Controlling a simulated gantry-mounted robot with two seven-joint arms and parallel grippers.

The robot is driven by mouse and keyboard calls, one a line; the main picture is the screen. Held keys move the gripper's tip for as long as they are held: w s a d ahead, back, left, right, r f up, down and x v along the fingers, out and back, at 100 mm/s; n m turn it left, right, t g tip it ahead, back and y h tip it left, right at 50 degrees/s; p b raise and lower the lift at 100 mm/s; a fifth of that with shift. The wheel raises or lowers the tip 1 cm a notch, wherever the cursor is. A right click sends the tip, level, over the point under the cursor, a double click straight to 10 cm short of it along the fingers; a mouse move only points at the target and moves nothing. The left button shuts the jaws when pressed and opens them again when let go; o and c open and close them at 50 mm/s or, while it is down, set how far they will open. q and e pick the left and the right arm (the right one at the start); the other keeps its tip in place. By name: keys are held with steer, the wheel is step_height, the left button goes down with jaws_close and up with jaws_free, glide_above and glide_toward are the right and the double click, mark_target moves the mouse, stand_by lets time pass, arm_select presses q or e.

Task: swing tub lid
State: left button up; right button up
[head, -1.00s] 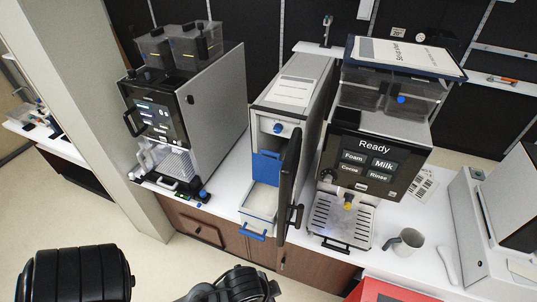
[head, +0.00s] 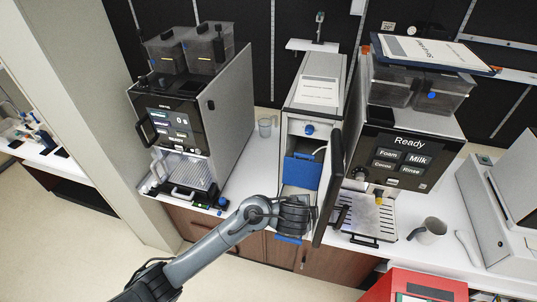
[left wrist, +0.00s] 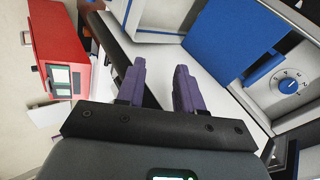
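The tub (head: 297,191) sits in the lower bay of the narrow middle cooler (head: 304,127), mostly hidden behind my left arm. Its blue handle (head: 288,239) shows below my wrist. A blue panel, apparently the lid (head: 301,171), stands raised at the back of the tub. It also shows large in the left wrist view (left wrist: 232,38), beside the blue knob. My left gripper is at the cooler's opening in the head view. Its fingertips are hidden there. In the left wrist view its purple fingers (left wrist: 160,82) are apart with nothing held. My right gripper is out of view.
The cooler's dark door (head: 329,190) stands open just right of my left gripper. Coffee machines stand left (head: 187,130) and right (head: 408,150). A grey mug (head: 430,231) stands on the right counter. A red box (head: 412,287) is at front right.

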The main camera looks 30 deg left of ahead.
arm_select(q)
steer(key=w+a+r+m, duration=0.1)
steer(key=w+r, duration=0.3)
steer(key=w, duration=0.1)
steer(key=m+y, duration=0.1)
steer(key=y, duration=0.1)
glide_toward(304, 156)
steer(key=f, duration=0.2)
steer(key=shift+t, duration=0.4)
steer(key=b+x, duration=0.8)
steer(key=b, duration=0.4)
steer(key=shift+w+a+b, duration=0.15)
steer(key=shift+w+b, duration=0.05)
steer(key=shift+b, duration=0.15)
steer(key=shift+r+p, duration=0.35)
steer(key=shift+r, duration=0.1)
steer(key=shift+c, duration=0.8)
jaws_close()
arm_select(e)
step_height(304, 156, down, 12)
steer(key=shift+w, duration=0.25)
